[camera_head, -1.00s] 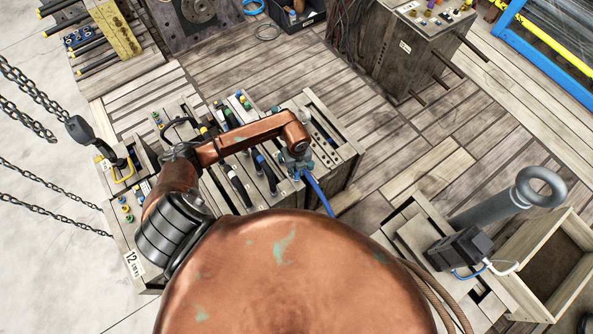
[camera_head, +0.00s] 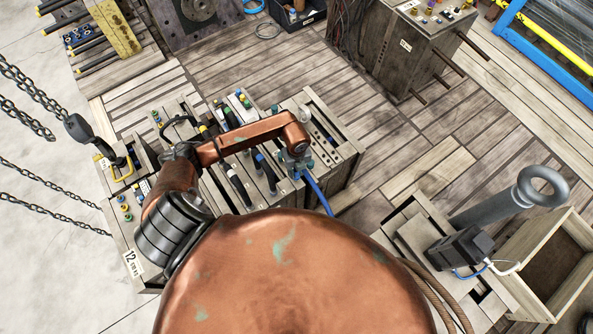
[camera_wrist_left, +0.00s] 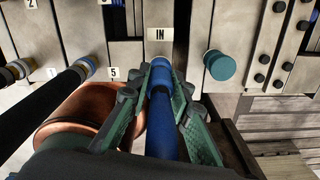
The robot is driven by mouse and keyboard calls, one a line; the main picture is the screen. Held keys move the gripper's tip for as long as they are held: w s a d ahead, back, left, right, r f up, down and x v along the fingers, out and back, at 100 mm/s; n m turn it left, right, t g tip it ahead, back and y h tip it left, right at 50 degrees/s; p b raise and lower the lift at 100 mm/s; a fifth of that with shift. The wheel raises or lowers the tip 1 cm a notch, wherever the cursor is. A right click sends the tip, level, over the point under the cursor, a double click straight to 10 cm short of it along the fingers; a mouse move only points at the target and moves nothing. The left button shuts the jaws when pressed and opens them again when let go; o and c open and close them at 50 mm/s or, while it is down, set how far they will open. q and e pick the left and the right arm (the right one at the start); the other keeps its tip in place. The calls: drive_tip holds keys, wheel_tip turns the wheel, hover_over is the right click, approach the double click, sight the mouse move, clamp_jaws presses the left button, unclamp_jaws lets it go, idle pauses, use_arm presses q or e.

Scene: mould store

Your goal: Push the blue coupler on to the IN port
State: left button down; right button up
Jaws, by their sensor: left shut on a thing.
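The blue coupler (camera_wrist_left: 161,78) is in my left gripper (camera_wrist_left: 162,88), on the end of a blue hose (camera_wrist_left: 161,130). Green finger pads close on it from both sides. Its front end is at the mould face just under the IN label (camera_wrist_left: 160,35). The port is hidden behind the coupler, so I cannot tell whether it is fully seated. In the head view my left gripper (camera_head: 297,165) is at the right part of the mould (camera_head: 342,158), and the blue hose (camera_head: 318,193) trails down from it. My right gripper is not in view.
A teal round fitting (camera_wrist_left: 220,65) sticks out just right of the coupler. A black hose (camera_wrist_left: 45,108) with a blue collar runs to the face on the left. Chains (camera_head: 30,95) hang at the far left. A black box (camera_head: 460,247) stands at lower right.

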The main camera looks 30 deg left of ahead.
use_arm(q)
drive_tip(key=shift+f, duration=0.6)
idle(1.8)
drive_tip(key=c, duration=1.7)
unclamp_jaws()
wheel_tip(320, 180, up, 12)
